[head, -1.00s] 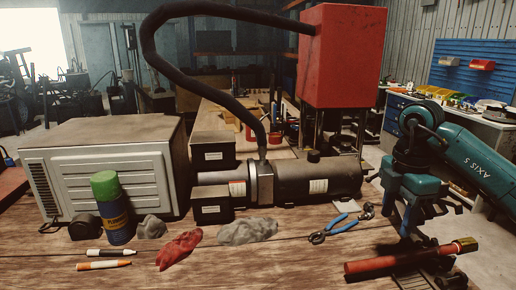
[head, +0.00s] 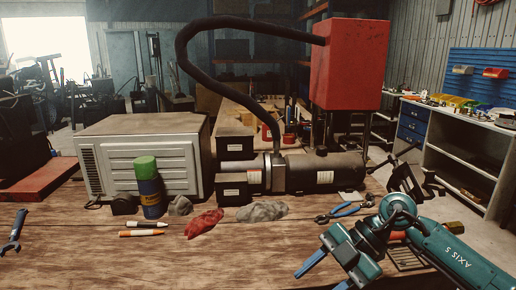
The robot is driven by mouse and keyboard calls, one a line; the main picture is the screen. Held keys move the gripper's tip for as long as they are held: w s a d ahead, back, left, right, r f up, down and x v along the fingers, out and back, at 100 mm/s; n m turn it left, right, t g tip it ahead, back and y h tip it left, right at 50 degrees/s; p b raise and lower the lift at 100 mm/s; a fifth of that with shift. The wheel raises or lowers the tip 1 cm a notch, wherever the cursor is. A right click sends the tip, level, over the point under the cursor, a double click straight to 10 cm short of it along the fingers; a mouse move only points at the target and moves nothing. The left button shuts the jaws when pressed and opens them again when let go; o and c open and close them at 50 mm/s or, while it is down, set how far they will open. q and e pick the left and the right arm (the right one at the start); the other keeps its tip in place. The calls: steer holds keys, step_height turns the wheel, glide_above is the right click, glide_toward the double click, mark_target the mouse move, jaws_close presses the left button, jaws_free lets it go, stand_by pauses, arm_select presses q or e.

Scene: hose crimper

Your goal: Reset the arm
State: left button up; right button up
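My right arm, teal and marked "AXIS 5", comes in from the lower right in the head view. Its gripper (head: 328,274) is over the front right of the wooden table, tilted down to the left. Its two blue fingers are spread apart with nothing visible between them. The lower finger runs toward the bottom edge of the picture. My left gripper is not in the picture.
Pliers (head: 345,210) and a red-handled tool (head: 455,228), partly hidden by my arm, lie nearby. A blue wrench-like tool (head: 14,232) is at far left. The front middle is clear.

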steer(key=s+a+r+m+t+y, duration=0.15)
steer(key=s+a+y, duration=0.25)
steer(key=a+y, duration=0.55)
steer(key=w+d+f+m+t+h, duration=0.1)
steer(key=d+f+m+t+h, duration=0.4)
steer(key=m+t, duration=0.4)
steer(key=d+f+m+t+h, duration=0.45)
steer(key=f+m+t, duration=0.25)
steer(key=m+t, duration=0.2)
steer(key=s+d+f+m+g+h, duration=0.2)
steer(key=s+f+g+h, duration=0.1)
steer(key=s+f, duration=0.3)
steer(key=s+d+f+m+g+h, duration=0.1)
steer(key=s+d+f+g+h, duration=0.1)
steer(key=s+f, duration=0.4)
step_height(320, 180, down, 4)
steer(key=shift+s+r+m+g+h, duration=0.3)
steer(key=shift+g+h, duration=0.3)
steer(key=shift+g, duration=0.35)
